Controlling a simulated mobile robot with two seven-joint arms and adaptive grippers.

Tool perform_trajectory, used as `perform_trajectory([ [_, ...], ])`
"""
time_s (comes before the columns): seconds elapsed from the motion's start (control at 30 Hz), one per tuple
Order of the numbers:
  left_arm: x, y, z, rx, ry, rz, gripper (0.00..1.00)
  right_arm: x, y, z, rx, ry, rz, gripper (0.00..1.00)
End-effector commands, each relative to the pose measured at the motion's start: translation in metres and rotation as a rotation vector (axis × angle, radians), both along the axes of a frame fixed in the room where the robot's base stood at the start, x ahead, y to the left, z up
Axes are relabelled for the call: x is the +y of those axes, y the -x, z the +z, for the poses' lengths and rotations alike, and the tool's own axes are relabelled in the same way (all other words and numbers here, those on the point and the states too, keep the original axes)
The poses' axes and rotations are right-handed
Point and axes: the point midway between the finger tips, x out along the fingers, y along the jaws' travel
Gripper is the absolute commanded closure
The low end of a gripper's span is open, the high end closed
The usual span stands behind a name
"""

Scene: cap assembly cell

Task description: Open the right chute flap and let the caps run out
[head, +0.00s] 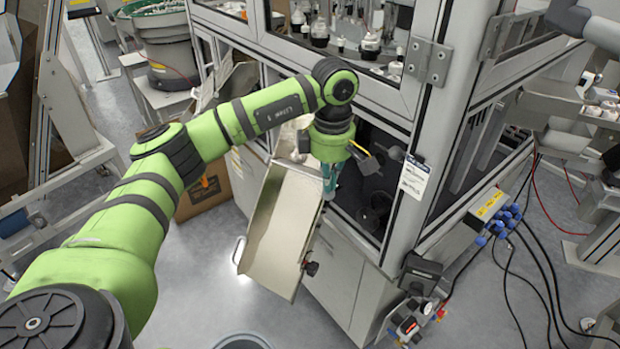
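The right chute (280,225) is a bare metal trough sloping down and out from the machine's front. No caps show on its visible surface. I cannot make out the flap; my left gripper and wrist cover the chute's upper end. My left gripper (329,184) points down at the upper right edge of this chute, by the machine opening. Its teal fingertips look close together, but I cannot tell whether they are shut or touching anything. My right gripper is not in view.
A second metal chute (232,85) lies further left, partly behind my arm. A cardboard box (203,195) stands on the floor behind my arm. A round grey rim (242,342) shows at the bottom edge. A machine post (432,120) stands right of my gripper. Floor below the chute is clear.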

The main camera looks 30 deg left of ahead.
Motion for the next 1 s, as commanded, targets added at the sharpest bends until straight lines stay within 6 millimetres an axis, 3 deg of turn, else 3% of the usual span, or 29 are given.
perform_trajectory([
  [1.0, 0.0, 0.006, -0.021, -0.002, 0.0, 0.002, 1.0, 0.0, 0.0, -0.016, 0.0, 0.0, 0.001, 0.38],
])
